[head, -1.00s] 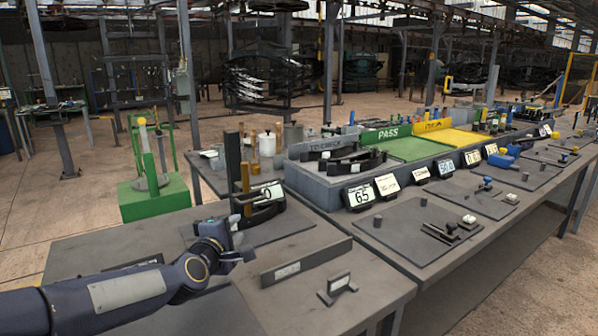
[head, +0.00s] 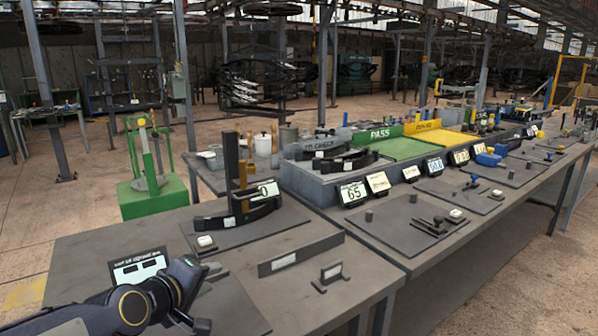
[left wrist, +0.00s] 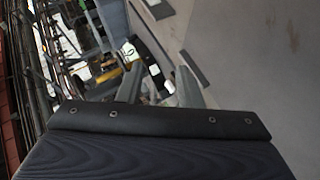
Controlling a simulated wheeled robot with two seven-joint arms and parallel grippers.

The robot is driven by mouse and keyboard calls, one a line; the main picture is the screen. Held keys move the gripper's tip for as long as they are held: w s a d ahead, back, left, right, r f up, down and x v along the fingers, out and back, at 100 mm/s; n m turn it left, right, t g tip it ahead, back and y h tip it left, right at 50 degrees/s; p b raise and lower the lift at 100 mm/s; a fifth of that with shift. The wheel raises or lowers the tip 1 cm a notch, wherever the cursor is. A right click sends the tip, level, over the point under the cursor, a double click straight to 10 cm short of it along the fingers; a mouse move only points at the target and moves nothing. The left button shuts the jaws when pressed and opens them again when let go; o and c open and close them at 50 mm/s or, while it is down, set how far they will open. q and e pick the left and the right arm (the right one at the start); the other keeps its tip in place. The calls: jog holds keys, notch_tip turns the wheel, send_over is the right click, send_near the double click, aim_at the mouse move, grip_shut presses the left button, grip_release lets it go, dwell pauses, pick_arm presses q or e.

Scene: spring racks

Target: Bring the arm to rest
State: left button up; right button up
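My left arm comes in at the lower left of the head view. Its gripper (head: 205,296) is low over the near left part of the bench (head: 90,245), beside a display with a light face (head: 138,266). In the left wrist view the two grey fingers of my left gripper (left wrist: 162,88) stand apart, with nothing visibly held between them. The wrist housing hides the lower part of that view. My right gripper is not in view.
A dark upright stand (head: 232,172) with curved black parts is on a mat behind the gripper. Green (head: 398,148) and yellow (head: 440,139) trays are farther back.

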pick_arm(q)
jog(key=s+a+f+m+g, duration=0.1)
jog(key=s, duration=0.3)
jog(key=s+f+m+g, duration=0.1)
jog(key=s+f+m, duration=0.1)
jog(key=s, duration=0.3)
jog(key=s+a+f+m+g, duration=0.1)
jog(key=s, duration=0.4)
jog(key=shift+a+f+m, duration=0.25)
jog(key=shift+a+m, duration=0.05)
jog(key=s+f+m+g, duration=0.2)
jog(key=s+f, duration=0.1)
jog(key=s, duration=0.4)
jog(key=s+f+m+g, duration=0.2)
jog(key=s+f, duration=0.2)
jog(key=s, duration=0.2)
notch_tip(320, 180, up, 14)
jog(key=p, duration=1.3)
jog(key=shift+w+a, duration=0.15)
jog(key=shift+a, duration=0.05)
jog(key=shift+f, duration=0.15)
